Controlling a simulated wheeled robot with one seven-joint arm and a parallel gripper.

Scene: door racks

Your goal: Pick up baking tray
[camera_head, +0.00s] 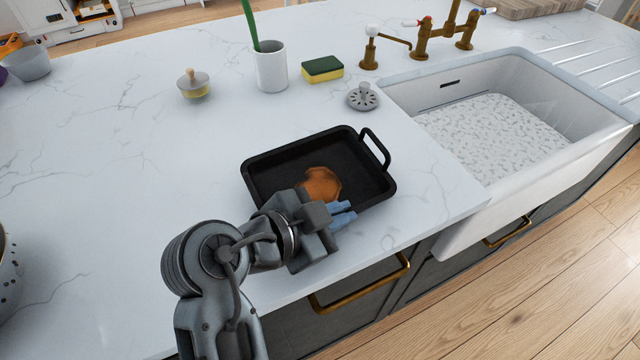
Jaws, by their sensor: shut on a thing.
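The baking tray (285,163) is a black rectangular pan on the white marble counter, left of the sink. A loop handle (374,148) stands out at its right side. A brown-orange patch (321,184) lies on its floor; I cannot tell if it is food or a stain. My gripper (343,215), with blue fingertips, is at the tray's near edge and shut on it. My gripper and wrist hide the tray's near left part. The tray looks level, and I cannot tell whether it is lifted off the counter.
A white farmhouse sink (530,75) with a brass tap (420,40) is at the right. Behind the tray are a drain strainer (362,97), a sponge (322,69), a white cup (271,68) and a brush (194,84). The counter's left middle is clear.

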